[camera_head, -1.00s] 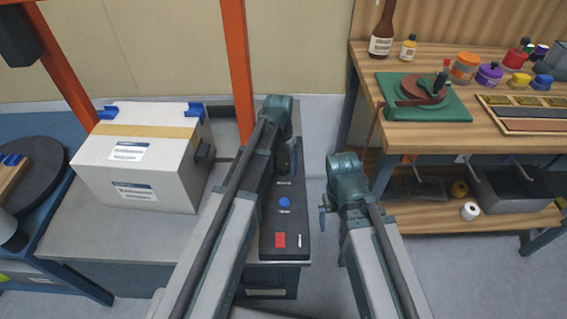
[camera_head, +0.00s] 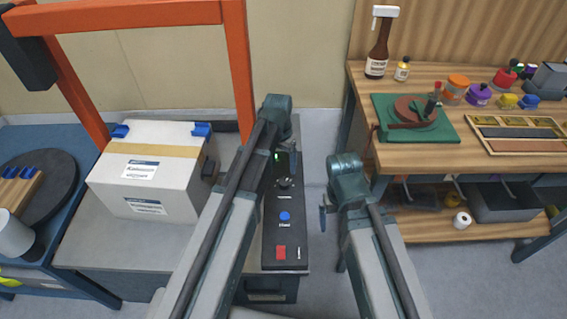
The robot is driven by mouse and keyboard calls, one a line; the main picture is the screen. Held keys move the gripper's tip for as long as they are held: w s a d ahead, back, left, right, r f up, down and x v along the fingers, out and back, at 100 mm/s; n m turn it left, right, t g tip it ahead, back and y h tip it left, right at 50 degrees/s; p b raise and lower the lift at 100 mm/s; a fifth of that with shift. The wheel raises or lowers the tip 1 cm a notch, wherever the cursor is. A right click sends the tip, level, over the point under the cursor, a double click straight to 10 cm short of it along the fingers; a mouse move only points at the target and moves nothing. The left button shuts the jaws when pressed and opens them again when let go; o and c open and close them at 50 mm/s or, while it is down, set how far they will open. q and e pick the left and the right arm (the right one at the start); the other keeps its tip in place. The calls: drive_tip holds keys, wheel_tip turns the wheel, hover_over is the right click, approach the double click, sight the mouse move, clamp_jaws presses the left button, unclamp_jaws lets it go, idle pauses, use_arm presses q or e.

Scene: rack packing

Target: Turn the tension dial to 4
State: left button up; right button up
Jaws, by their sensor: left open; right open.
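A black control panel (camera_head: 270,238) stands upright-facing on the grey bench in the middle. It has a small dark dial (camera_head: 284,183) near its upper part, a blue button (camera_head: 284,216) and a red switch (camera_head: 281,252). A small green-lit display (camera_head: 278,156) shows above the dial, partly covered by my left arm. The dial's pointer and numbers are too small to read. My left gripper (camera_head: 293,163) is open and hangs over the panel's upper end, just above the dial in the picture. My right gripper (camera_head: 323,218) is open and empty, to the right of the panel.
A taped cardboard box (camera_head: 148,172) sits on the bench left of the panel, under an orange frame (camera_head: 239,70). A wooden workbench (camera_head: 430,155) with bottles, jars and a green fixture stands at right. Bare floor lies between the benches.

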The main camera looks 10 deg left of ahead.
use_arm(q)
wheel_tip(320, 180, up, 6)
drive_tip(key=p, duration=0.5)
hover_over(284, 181)
drive_tip(key=shift+w+a+f, duration=0.15)
drive_tip(key=shift+w+a, duration=0.05)
drive_tip(key=shift+a, duration=0.2)
drive_tip(key=shift+f+b, duration=0.1)
drive_tip(key=shift+b, duration=0.3)
drive_tip(key=f+b, duration=1.3)
drive_tip(key=shift+s+d, duration=0.2)
drive_tip(key=shift+d, duration=0.2)
